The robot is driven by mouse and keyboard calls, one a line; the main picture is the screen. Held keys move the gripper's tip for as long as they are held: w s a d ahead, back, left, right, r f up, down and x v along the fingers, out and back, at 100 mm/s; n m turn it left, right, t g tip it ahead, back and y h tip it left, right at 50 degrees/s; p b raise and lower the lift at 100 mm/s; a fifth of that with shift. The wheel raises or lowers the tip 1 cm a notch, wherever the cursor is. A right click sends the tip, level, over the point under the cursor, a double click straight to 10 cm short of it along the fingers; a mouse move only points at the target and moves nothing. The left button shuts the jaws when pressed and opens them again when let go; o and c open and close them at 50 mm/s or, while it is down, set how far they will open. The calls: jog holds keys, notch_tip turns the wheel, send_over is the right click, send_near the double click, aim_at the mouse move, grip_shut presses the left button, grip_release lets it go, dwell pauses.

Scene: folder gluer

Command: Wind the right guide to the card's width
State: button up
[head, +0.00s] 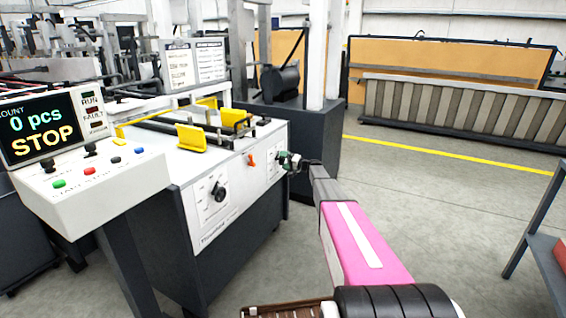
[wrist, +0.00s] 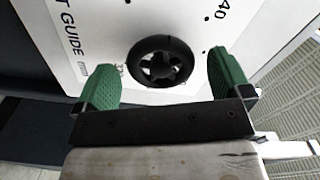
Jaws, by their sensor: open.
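My gripper (wrist: 166,82) is open, its two green fingers apart in the wrist view. A black spoked handwheel (wrist: 160,62) is ahead of them and appears between the fingertips. I cannot tell whether either finger touches it. The wheel sits on a white panel (wrist: 95,30) marked "T GUIDE", the first letters cut off, with "40" on its scale. In the head view my gripper (head: 289,162) is at the machine's front panel and hides the wheel. Two yellow guide plates (head: 191,137) (head: 232,117) stand on the machine's top. I cannot make out a card.
Left of my gripper are an orange switch (head: 252,158) and a black dial (head: 219,192) on the machine's front. A control console (head: 95,180) at left shows "0 pcs STOP". A dark frame (head: 535,225) stands at far right; the floor between is clear.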

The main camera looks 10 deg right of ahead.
jog(key=v, duration=0.9)
jog(key=shift+s+d, duration=0.2)
jog(key=s+a+f+n+g+h, duration=0.1)
jog(key=s+a+f+g+h, duration=0.2)
jog(key=s, duration=0.6)
jog(key=s+a+f+g+h, duration=0.1)
jog(key=s+a+f+g, duration=0.1)
jog(key=s+a, duration=0.5)
jog(key=s+a+f+n+g+h, duration=0.1)
jog(key=s+a+f+g+h, duration=0.15)
jog(key=s, duration=0.95)
jog(key=s+d+g+h, duration=0.3)
jog(key=s+h, duration=0.5)
jog(key=s, duration=1.4)
jog(key=shift+s+f+n, duration=0.15)
jog(key=shift+f+n, duration=0.15)
jog(key=shift+n, duration=0.1)
